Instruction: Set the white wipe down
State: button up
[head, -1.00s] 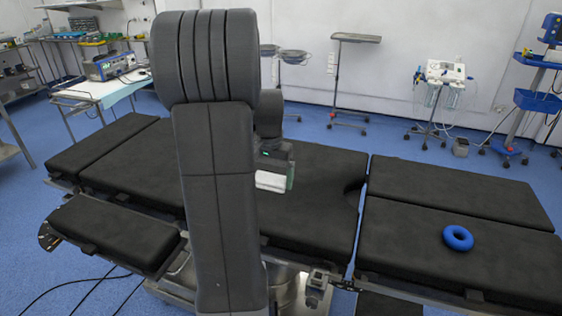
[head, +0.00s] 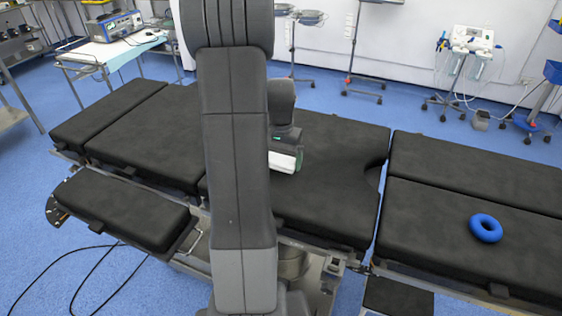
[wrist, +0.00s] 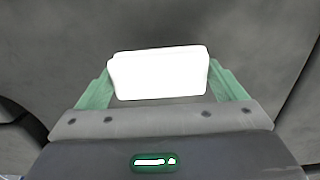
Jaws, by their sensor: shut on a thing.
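The white wipe (wrist: 160,74) is a small white block between the two green fingers of my gripper (wrist: 162,84) in the wrist view. My gripper is shut on it. In the head view the wipe (head: 284,162) shows just right of my arm, over the middle section of the black operating table (head: 330,195). My gripper (head: 296,160) is partly hidden behind my arm there. I cannot tell whether the wipe touches the table pad.
A blue ring (head: 486,228) lies on the right table section. A gap and a rounded notch separate that section from the middle one. The pad right of the wipe is clear. A side table with a device (head: 115,25) stands at the back left.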

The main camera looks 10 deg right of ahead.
aim_at(280, 159)
jog(key=shift+f, duration=0.9)
jog(key=shift+f, duration=0.1)
jog(key=o, duration=0.7)
notch_tip(280, 159, up, 12)
jog(key=shift+r, duration=0.15)
